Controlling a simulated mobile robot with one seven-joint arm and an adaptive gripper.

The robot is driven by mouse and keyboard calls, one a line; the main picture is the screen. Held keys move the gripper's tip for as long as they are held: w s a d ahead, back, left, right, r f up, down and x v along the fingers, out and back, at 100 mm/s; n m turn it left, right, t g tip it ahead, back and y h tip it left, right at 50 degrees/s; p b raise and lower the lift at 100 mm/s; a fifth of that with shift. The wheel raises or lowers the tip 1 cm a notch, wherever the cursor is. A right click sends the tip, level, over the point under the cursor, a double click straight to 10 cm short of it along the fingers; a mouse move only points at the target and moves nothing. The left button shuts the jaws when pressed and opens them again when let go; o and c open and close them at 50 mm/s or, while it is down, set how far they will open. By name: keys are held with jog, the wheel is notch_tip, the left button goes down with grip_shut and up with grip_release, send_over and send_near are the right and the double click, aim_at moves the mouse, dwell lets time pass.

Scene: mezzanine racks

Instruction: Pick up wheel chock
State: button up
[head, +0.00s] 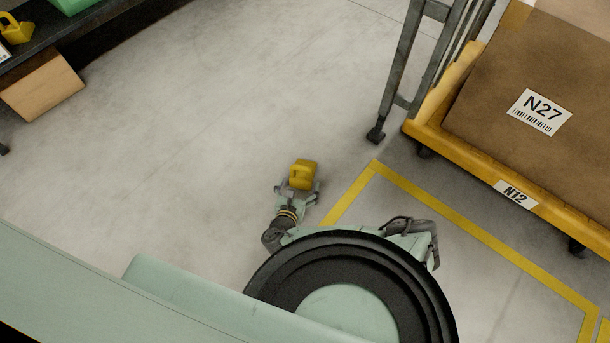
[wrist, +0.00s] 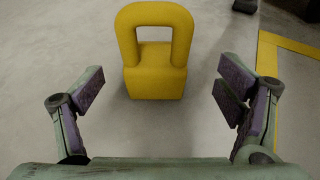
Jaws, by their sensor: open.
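The yellow wheel chock (head: 303,174) shows in the head view just beyond my gripper (head: 297,190), near the middle of the picture. In the wrist view the chock (wrist: 155,82) has a solid block below and a loop handle on top. It appears to be on or just above the grey floor; I cannot tell which. In the wrist view my gripper (wrist: 160,95) is open, with one finger to the left of the chock and one to the right. A gap shows on both sides, so neither finger touches it.
A yellow cart (head: 425,133) with a large brown box (head: 560,65) labelled N27 stands at the right. A grey rack leg (head: 395,90) stands beside it. Yellow floor tape (head: 450,216) runs at the right. A dark shelf (head: 50,47) and cardboard box (head: 42,88) are at upper left. The floor between is clear.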

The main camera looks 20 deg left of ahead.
aim_at(301, 176)
jog(key=b+x, duration=0.1)
jog(key=x, duration=0.2)
jog(key=shift+w+a+f, duration=0.15)
jog(key=shift+w+f, duration=0.05)
jog(key=shift+f, duration=0.05)
jog(key=b+x, duration=0.1)
jog(key=x, duration=0.1)
jog(key=b+x, duration=0.1)
jog(key=x, duration=0.1)
jog(key=shift+a+f, duration=0.15)
jog(key=shift+f, duration=0.3)
jog(key=shift+w, duration=0.3)
jog(key=shift+c, duration=0.4)
jog(key=c, duration=1.5)
jog(key=shift+r, duration=0.2)
jog(key=shift+c, duration=0.2)
